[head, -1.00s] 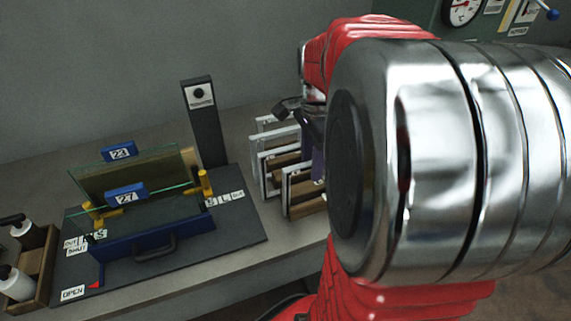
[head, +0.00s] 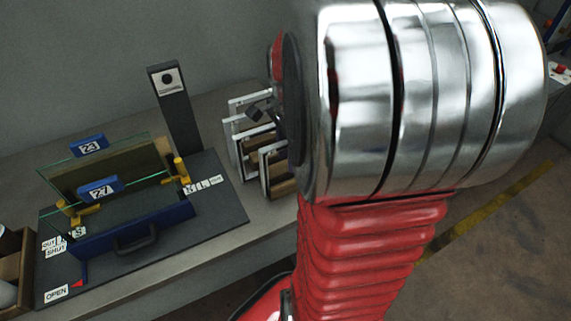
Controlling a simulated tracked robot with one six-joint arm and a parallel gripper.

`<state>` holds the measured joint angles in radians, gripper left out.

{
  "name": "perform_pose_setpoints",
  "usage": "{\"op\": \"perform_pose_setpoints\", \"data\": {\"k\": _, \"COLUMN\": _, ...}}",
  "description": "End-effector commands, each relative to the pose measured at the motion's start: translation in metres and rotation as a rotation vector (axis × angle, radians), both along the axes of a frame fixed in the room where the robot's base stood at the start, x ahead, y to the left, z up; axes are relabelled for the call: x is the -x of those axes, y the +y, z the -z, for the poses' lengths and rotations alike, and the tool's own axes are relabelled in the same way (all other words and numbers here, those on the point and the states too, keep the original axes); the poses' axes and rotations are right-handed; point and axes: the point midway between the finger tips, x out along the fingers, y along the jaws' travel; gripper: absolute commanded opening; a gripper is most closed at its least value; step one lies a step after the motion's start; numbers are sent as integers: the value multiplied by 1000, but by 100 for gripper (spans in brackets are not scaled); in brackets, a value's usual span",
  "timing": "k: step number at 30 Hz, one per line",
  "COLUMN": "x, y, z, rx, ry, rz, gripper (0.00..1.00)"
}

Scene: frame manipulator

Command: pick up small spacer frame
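Several silver-edged rectangular spacer frames stand upright in a wooden rack (head: 284,187) on the bench, left of my arm. The nearest frame (head: 264,170) looks the smallest; larger ones (head: 232,130) stand behind it. My arm hides their right parts. A dark part of my gripper (head: 259,113) shows at the upper edge of the frames. The fingertips are mostly hidden behind my arm, so I cannot tell whether they are open, shut or touching a frame.
A dark fixture board (head: 225,205) holds upright glass panes with blue tags 23 (head: 89,146) and 27 (head: 99,188), yellow clamps and a blue handled bar (head: 135,232). A dark post (head: 176,110) stands behind. A wooden box (head: 12,270) sits at the left edge.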

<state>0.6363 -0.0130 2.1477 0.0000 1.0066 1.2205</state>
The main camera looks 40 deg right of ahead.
Motion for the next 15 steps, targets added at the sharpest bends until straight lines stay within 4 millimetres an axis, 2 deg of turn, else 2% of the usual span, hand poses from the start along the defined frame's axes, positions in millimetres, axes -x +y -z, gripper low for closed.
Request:
{"op": "perform_pose_setpoints", "data": {"k": 10, "x": 0, "y": 0, "z": 0, "rx": 0, "ry": 0, "rz": 0, "gripper": 34}}
{"op": "perform_pose_setpoints", "data": {"k": 15, "x": 0, "y": 0, "z": 0, "rx": 0, "ry": 0, "rz": 0, "gripper": 22}}
